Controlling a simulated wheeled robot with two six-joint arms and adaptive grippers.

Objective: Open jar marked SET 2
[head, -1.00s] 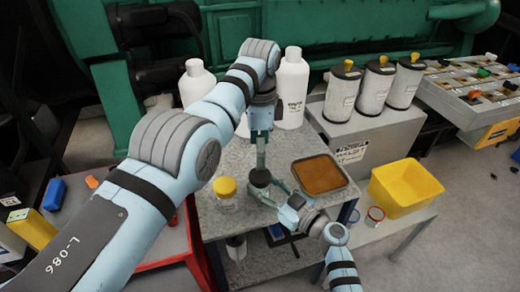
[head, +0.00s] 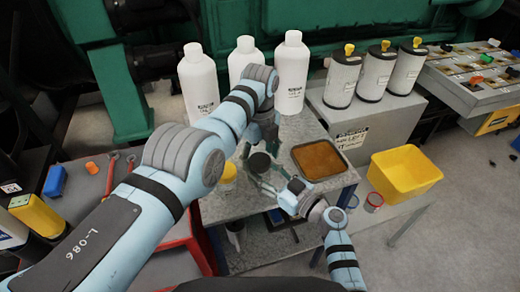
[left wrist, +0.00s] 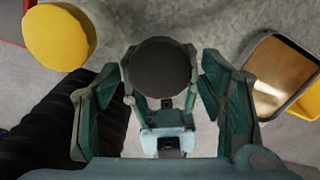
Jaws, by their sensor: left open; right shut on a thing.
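A jar with a dark round lid (head: 258,161) is at the front of the grey bench top (head: 222,208); no marking on it is readable. My right gripper (head: 264,178) is shut around the jar below its lid. In the left wrist view the lid (left wrist: 160,68) shows from above, with the right gripper (left wrist: 165,118) below it. My left gripper (head: 259,146) is open above the jar. In the left wrist view its fingers (left wrist: 160,95) stand either side of the lid, with gaps. A yellow-lidded jar (head: 227,172) is partly hidden by my left arm.
A tray with an orange-brown inside (head: 317,160) is right of the jar, near the bench edge. Three white bottles (head: 292,75) stand behind. A yellow bin (head: 404,178) and a red-rimmed jar (head: 373,201) are further right. Three grey canisters (head: 375,72) stand at the back right.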

